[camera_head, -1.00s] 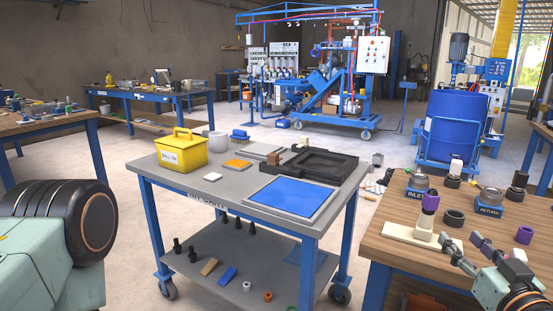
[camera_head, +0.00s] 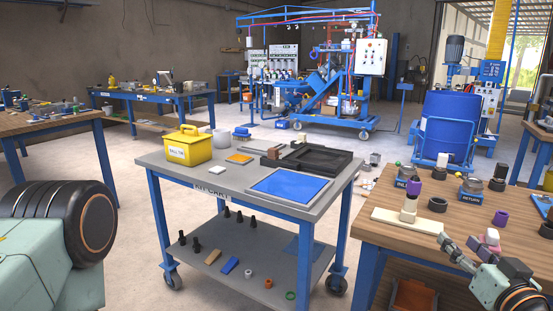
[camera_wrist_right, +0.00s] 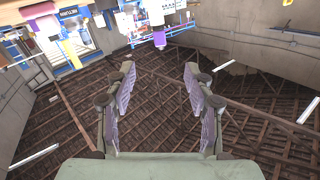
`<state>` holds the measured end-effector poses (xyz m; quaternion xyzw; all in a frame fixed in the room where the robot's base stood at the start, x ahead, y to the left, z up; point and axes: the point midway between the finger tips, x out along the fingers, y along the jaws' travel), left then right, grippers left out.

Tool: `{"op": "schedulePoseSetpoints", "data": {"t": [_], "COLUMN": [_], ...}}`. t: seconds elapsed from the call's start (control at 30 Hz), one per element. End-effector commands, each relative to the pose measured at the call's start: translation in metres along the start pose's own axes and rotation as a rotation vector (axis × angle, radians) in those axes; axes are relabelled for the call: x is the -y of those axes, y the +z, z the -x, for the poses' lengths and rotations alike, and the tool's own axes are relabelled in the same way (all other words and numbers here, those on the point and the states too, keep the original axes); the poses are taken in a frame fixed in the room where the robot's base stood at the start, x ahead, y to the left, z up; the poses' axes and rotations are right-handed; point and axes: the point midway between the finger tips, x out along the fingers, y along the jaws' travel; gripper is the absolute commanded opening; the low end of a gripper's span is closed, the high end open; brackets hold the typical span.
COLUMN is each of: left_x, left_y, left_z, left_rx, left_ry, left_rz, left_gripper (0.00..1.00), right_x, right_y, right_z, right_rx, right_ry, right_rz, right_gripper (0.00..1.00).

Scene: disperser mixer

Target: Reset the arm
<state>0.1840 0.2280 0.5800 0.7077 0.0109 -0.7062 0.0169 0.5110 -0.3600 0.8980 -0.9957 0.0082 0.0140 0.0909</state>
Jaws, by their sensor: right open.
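My right arm comes in at the lower right of the head view, with its gripper (camera_head: 466,242) over the front part of the wooden workbench (camera_head: 395,238). The gripper is open. In the right wrist view the two grey-purple fingers (camera_wrist_right: 158,85) stand apart with nothing between them, and roof beams show behind. That view looks upside down, with the room along its top. A dark round arm joint and pale green housing of mine fill the lower left of the head view; my left gripper is not in view.
The workbench holds a purple-topped piece (camera_head: 412,190) on a white board, a purple ring (camera_head: 501,218) and metal fittings (camera_head: 472,187). A grey cart (camera_head: 230,192) carries a yellow box (camera_head: 188,146) and a blue panel (camera_head: 289,185). Open floor lies left of the cart.

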Motion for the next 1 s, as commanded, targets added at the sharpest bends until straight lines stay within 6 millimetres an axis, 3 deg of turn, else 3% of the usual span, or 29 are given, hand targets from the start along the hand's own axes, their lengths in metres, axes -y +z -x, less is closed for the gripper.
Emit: {"op": "schedulePoseSetpoints", "data": {"t": [0.27,0.57,0.77,1.0], "left_x": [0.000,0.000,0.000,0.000], "left_y": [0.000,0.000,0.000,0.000], "left_z": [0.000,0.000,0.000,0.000], "left_rx": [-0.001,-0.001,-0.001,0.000], "left_ry": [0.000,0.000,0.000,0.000], "left_rz": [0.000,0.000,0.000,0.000], "left_gripper": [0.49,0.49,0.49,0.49], "right_x": [0.014,0.035,0.049,0.058], "right_y": [0.024,0.089,0.156,0.232], "right_z": [0.003,0.027,0.066,0.132], "right_rx": [0.140,0.421,0.684,0.980], "right_ry": [-0.011,0.019,0.093,0.194], "right_rz": [-0.265,-0.394,-0.408,-0.329], "right_gripper": [0.53,0.53,0.53,0.53]}}
